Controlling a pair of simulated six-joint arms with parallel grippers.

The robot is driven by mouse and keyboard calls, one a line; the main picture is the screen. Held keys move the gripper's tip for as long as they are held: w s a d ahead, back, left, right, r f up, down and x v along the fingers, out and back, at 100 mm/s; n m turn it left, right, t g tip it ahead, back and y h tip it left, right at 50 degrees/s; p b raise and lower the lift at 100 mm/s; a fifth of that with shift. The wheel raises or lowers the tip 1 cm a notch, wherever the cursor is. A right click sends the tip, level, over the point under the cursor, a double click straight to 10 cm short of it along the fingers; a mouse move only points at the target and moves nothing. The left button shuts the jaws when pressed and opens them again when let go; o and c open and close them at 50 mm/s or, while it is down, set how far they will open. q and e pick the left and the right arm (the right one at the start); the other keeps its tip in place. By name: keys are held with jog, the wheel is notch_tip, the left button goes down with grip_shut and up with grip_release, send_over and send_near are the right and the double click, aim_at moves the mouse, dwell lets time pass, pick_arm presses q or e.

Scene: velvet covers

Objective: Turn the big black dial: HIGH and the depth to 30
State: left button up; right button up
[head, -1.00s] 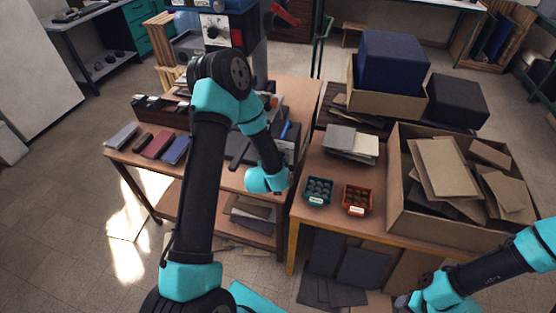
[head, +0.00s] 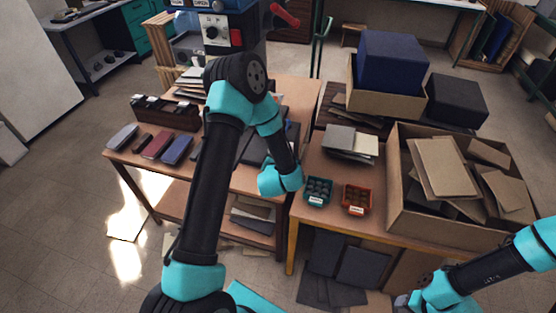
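The big black dial (head: 212,33) sits on the white front panel of a blue and dark machine at the top of the head view. It is small here, and I cannot read its marks or the pointer's setting. A red lever (head: 285,14) sticks out at the machine's right side. My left arm rises in front of the bench, with its elbow just below the machine's front and its teal wrist low over the bench's right edge. Its gripper fingers are hidden. My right arm is at the lower right, its fingers not visible. Neither arm is touching the dial.
The left bench (head: 128,155) holds several small coloured books or covers at its front left. The right bench holds a teal tray (head: 318,190), an orange tray (head: 357,199), and a large cardboard box (head: 400,195) of boards. A blue block (head: 392,62) sits in another box behind.

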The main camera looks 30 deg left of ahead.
pick_arm(q)
jog(key=o, duration=0.9)
jog(key=shift+o, duration=0.2)
